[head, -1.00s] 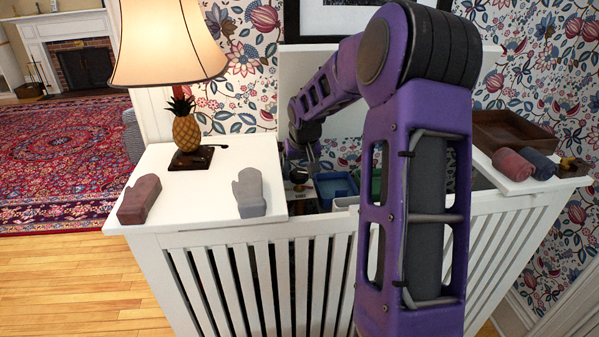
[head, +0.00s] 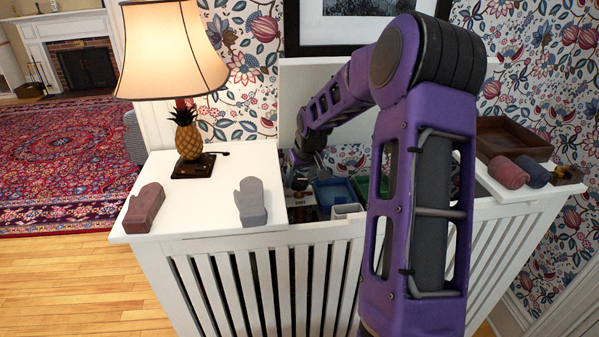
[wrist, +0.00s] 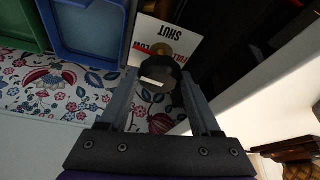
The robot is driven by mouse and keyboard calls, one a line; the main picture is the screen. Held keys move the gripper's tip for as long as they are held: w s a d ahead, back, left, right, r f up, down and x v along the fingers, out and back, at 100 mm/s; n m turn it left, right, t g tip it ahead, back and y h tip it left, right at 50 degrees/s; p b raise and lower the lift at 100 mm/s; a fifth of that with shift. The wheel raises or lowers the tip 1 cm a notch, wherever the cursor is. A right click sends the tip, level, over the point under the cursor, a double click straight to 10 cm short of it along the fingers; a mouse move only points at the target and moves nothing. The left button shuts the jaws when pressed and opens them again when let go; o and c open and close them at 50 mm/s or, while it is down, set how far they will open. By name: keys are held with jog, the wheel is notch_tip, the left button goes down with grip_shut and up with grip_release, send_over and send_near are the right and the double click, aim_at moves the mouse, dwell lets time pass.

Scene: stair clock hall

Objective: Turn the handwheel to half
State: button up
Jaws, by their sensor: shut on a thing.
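The handwheel (wrist: 160,72) is a dark round piece with a pale mark, in front of a brass hub, in the wrist view. Behind it is a white plate (wrist: 182,42) with "SHUT" in black and red lettering, upside down there and partly covered. My gripper (wrist: 160,92) has a finger on either side of the handwheel and is shut on it. In the head view my gripper (head: 312,168) reaches down into the open white slatted cabinet, above the plate (head: 303,200). The handwheel is small and mostly hidden there, and I cannot read its setting.
A blue tray (head: 335,193) and a green tray (head: 362,187) lie inside the cabinet. Its white top (head: 205,215) holds a lamp (head: 188,140), a maroon mitt (head: 145,208) and a grey mitt (head: 250,201). A wooden tray (head: 515,138) and rolled cloths (head: 509,172) are right.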

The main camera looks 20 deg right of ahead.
jog(key=n+p, duration=0.1)
jog(key=n+y+p, duration=0.1)
jog(key=p, duration=0.1)
jog(key=shift+d+r+n, duration=0.15)
jog(key=shift+r+n, duration=0.15)
jog(key=shift+n, duration=0.1)
jog(key=n+y+p, duration=0.1)
jog(key=n+p, duration=0.1)
jog(key=shift+f+n, duration=0.15)
jog(key=shift+n, duration=0.25)
jog(key=shift+w+d+f+n+g+y+p, duration=0.1)
jog(key=shift+n+g+y+p, duration=0.25)
jog(key=shift+n, duration=0.75)
jog(key=shift+d+f+n+g+y+p, duration=0.1)
jog(key=shift+n+g+y, duration=0.35)
jog(key=shift+n, duration=0.65)
jog(key=o, duration=1.1)
jog(key=shift+r, duration=0.1)
jog(key=shift+r, duration=0.15)
jog(key=s+d, duration=0.2)
jog(key=d, duration=0.1)
jog(key=s+d, duration=0.6)
jog(key=shift+d+r+b, duration=0.2)
jog(key=shift+r+b, duration=0.1)
jog(key=shift+r, duration=0.1)
